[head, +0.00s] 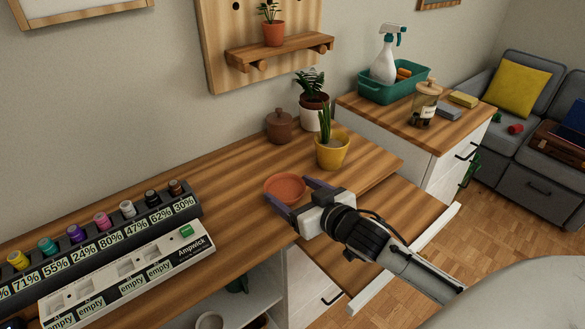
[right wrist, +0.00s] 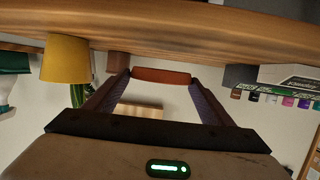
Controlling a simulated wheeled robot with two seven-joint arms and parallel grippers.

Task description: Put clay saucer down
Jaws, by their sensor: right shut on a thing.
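The clay saucer (head: 285,187) is a shallow, round terracotta dish over the wooden desk (head: 225,165), near its front right part. My right gripper (head: 294,193) reaches in from the lower right with its two dark fingers on either side of the saucer, shut on it. In the right wrist view, the saucer (right wrist: 161,76) shows edge-on and about level between the fingertips (right wrist: 160,82). My left gripper is not in view.
A yellow pot with a plant (head: 331,153) stands just behind and right of the saucer. A brown lidded pot (head: 280,128) and a white plant pot (head: 311,112) stand farther back. A labelled bottle rack (head: 110,235) fills the left side. Bare desk lies between rack and saucer.

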